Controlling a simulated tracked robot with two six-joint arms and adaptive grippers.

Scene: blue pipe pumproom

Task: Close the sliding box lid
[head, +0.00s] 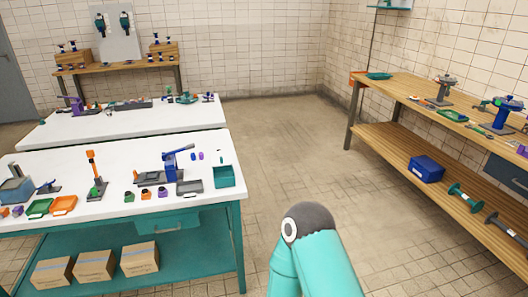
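I cannot make out for certain which thing is the sliding box or its lid. A blue box (426,168) sits on the lower shelf of the right workbench, but I cannot tell whether it has a sliding lid. A grey-blue box-like thing (16,190) stands at the left end of the near white table; its details are too small to tell. A teal arm link of mine with a dark rounded cap rises at the bottom centre. Neither of my grippers is in view.
The right wooden workbench (400,88) carries tools. The tiled floor (285,150) between them is clear.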

